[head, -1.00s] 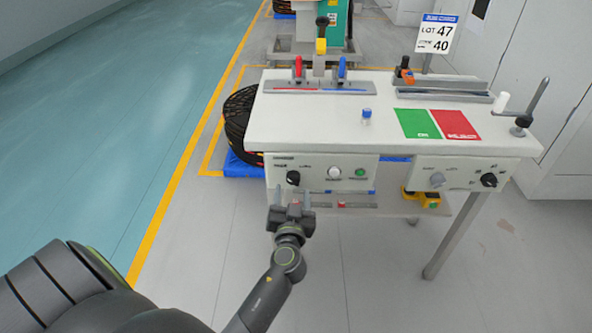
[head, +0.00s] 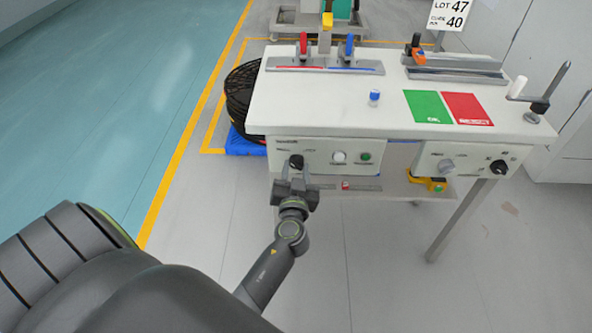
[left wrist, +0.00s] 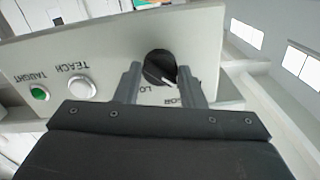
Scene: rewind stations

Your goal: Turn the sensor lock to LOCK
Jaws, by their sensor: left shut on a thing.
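The sensor lock is a black round knob (head: 297,161) at the left of the panel on the station's front. In the left wrist view the knob (left wrist: 158,66) has a white pointer line, aimed down and slightly right in that picture. Upside-down lettering beside it is partly hidden; "LO" and "SOR" can be read. My left gripper (head: 296,173) is at the panel, shut on the knob with one finger on each side. My right gripper is not in view.
A white button (head: 339,157) and a green button (head: 365,157) sit right of the knob. The white table top (head: 300,110) is above. A second panel (head: 465,160) with knobs is at the right.

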